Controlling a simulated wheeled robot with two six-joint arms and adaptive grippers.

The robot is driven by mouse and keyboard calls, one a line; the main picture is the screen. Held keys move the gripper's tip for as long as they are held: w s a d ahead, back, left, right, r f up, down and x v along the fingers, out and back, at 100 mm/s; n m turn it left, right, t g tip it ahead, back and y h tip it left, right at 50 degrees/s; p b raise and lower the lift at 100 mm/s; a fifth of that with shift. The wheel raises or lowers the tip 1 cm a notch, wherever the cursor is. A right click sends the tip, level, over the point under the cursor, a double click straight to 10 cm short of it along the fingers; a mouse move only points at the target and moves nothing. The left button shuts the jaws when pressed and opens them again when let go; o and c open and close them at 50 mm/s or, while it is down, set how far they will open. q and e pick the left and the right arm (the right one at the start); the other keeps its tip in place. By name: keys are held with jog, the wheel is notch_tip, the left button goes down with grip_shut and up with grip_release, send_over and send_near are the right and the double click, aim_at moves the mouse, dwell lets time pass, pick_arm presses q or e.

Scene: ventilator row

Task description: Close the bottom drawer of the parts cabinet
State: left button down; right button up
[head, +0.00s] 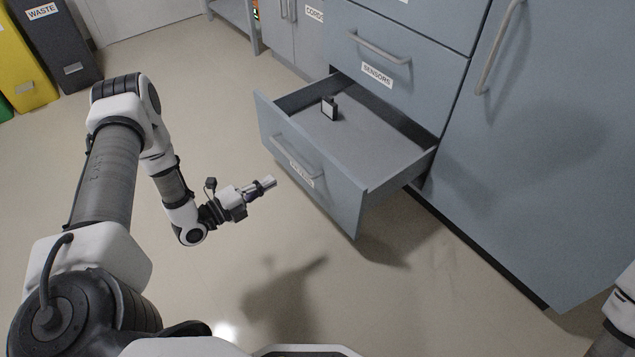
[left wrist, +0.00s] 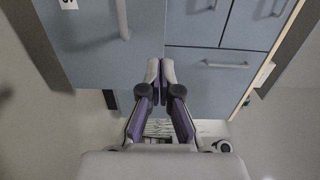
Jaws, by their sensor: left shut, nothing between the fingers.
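The bottom drawer (head: 315,178) of the blue-grey parts cabinet (head: 425,45) is pulled well out in the head view. Its front has a bar handle (head: 291,157) and a partly hidden white label. A small dark-framed object (head: 329,109) stands inside on the drawer floor. My left gripper (head: 270,182) is shut and empty, apart from the drawer front and pointing toward it from the left. In the left wrist view its fingertips (left wrist: 160,72) meet in front of blue-grey fronts (left wrist: 90,60); I cannot tell which front is the drawer's. My right gripper is out of the head view.
The drawer above, labelled SENSORS (head: 377,75), is closed. A tall cabinet door (head: 545,150) stands to the right of the open drawer. Yellow and dark bins (head: 70,50) stand at the far left. The floor (head: 400,310) in front of the drawer is clear.

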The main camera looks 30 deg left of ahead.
aim_at(320, 154)
pick_arm(q)
jog(key=b+x, duration=0.7)
jog(key=x, duration=0.6)
jog(key=shift+w+d+f, duration=0.1)
jog(key=shift+w+d, duration=0.1)
jog(key=shift+w+b, duration=0.2)
jog(key=shift+b, duration=0.1)
jog(key=shift+d, duration=0.1)
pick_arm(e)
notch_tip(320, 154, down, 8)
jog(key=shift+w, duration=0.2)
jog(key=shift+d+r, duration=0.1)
